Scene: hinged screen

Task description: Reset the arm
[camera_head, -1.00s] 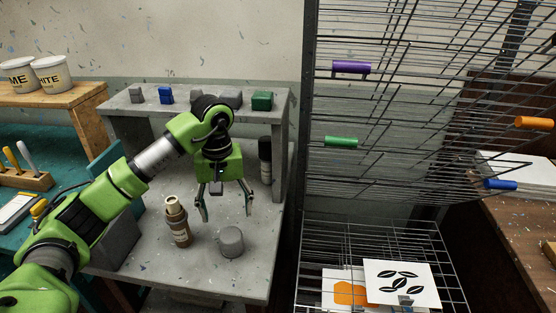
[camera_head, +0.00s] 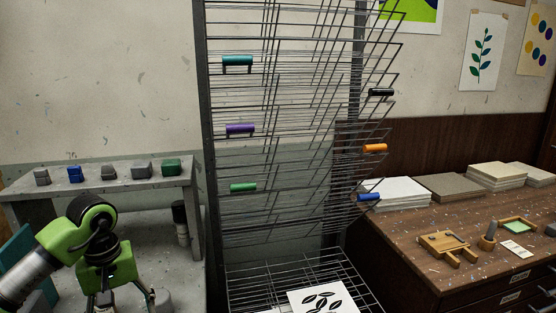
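My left arm's green-and-black gripper (camera_head: 121,306) hangs pointing down at the lower left, over the grey bench (camera_head: 155,232). Its fingers are spread apart and nothing shows between them, though the tips are near or past the lower edge of the picture. The arm is bent, with its elbow-like joint above the gripper. My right gripper is not in view.
A tall wire rack (camera_head: 290,240) with coloured handles, such as the teal one (camera_head: 237,64), stands right of my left arm. A leaf print (camera_head: 322,299) lies low in it. A brown desk (camera_head: 430,232) with paper stacks stands at right. Small blocks line the bench shelf (camera_head: 120,178).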

